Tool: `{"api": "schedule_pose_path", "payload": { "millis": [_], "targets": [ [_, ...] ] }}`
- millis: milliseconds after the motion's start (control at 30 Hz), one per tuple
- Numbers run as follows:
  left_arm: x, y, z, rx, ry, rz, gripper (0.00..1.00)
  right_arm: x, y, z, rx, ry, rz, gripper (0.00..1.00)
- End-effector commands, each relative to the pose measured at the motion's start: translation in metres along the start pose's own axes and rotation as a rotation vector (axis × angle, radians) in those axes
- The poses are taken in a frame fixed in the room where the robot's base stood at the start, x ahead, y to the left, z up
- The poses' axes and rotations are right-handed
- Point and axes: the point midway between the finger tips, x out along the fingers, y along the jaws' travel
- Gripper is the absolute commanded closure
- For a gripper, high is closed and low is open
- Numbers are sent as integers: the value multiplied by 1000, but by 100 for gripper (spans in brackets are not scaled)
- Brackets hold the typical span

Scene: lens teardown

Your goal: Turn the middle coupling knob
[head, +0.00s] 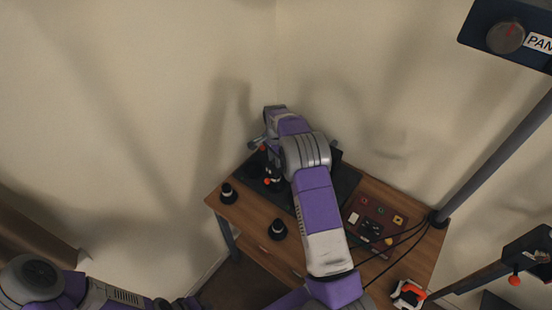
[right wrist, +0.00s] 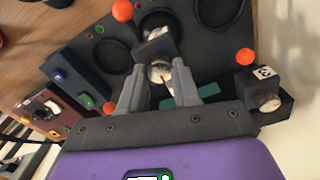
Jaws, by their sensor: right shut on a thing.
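The middle coupling knob (right wrist: 160,71) is a small, pale round piece at the end of a dark block (right wrist: 155,46), in front of the middle round recess of a black fixture. My right gripper (right wrist: 160,84) has its two grey fingers on either side of the knob and is shut on it. In the head view the right gripper (head: 260,145) is at the far end of the purple arm, over the black fixture, and my arm hides most of the knob area. Only links of my left arm show at the lower left; its gripper is out of view.
The black fixture (right wrist: 88,92) carries orange balls, including one at right (right wrist: 245,56). A second block with a round knob (right wrist: 268,102) stands at right. On the wooden desk (head: 257,213) are black round pieces (head: 278,229) and a brown-red panel (head: 372,212) with cables.

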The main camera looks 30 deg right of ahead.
Motion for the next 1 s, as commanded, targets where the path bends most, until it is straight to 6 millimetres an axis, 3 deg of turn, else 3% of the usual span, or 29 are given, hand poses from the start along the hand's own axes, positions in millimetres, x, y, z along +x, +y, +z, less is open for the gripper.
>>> {"api": "schedule_pose_path", "payload": {
  "millis": [33, 67, 200, 567, 1000],
  "targets": [
    [0, 0, 0, 0, 0, 0, 57, -1, -1, 0, 2, -1, -2, 99],
    [0, 0, 0, 0, 0, 0, 57, -1, -1, 0, 2, -1, -2, 64],
    [0, 0, 0, 0, 0, 0, 57, 0, 0, 0, 1, -1, -2, 43],
    [0, 0, 0, 0, 0, 0, 57, -7, -1, 0, 0, 0, -3, 43],
    [-2, 1, 0, 0, 0, 0, 57, -71, -1, 0, 0, 0, -3, 43]
  ]
}}
